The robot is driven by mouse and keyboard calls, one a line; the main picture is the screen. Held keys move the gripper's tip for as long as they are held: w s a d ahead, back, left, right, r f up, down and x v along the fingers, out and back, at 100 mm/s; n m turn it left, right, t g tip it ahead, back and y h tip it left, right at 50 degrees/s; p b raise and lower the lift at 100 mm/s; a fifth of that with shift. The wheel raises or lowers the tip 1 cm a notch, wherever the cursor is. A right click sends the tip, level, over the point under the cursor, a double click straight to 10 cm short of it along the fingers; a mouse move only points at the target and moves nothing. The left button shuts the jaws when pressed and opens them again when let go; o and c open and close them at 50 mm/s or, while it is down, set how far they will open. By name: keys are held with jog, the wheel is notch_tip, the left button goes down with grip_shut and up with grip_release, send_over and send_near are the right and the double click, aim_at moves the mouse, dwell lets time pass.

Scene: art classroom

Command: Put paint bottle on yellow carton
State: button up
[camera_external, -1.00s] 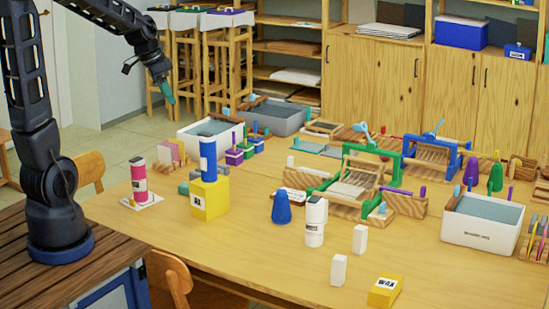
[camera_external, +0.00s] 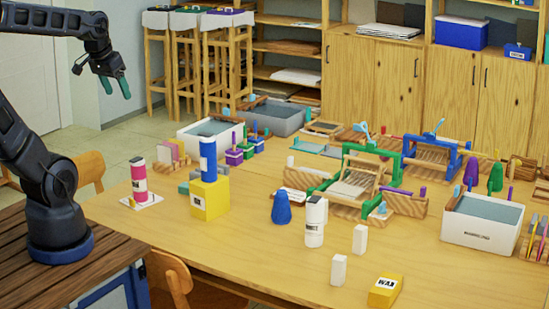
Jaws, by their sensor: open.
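A blue bottle (camera_external: 208,160) stands upright on top of a yellow carton (camera_external: 210,199) on the left part of the table. A pink bottle (camera_external: 139,178) stands on a small white tile to its left. A second, smaller yellow carton (camera_external: 384,290) marked "WAX" lies at the front right. Which bottle and carton the task means cannot be told from this view. My gripper (camera_external: 116,88) has teal fingertips, spread apart and empty. It hangs in the air above and left of the blue bottle, pointing down.
A blue cone (camera_external: 281,207) and white blocks (camera_external: 360,239) stand near the white bottle. Green (camera_external: 351,185) and blue (camera_external: 431,153) presses and a white tub (camera_external: 482,223) fill the back and right. A wooden chair (camera_external: 172,279) stands at the near edge. The front middle of the table is mostly clear.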

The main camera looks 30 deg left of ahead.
jog(key=shift+s+a+n+y, duration=0.1)
jog(key=shift+s+a+n, duration=0.15)
jog(key=shift+s, duration=0.3)
jog(key=shift+s+a+n+y, duration=0.1)
jog(key=shift+s+n, duration=0.1)
jog(key=shift+s, duration=0.4)
jog(key=shift+s+a+n+y, duration=0.1)
jog(key=shift+s+a+n, duration=0.15)
jog(key=shift+s, duration=0.3)
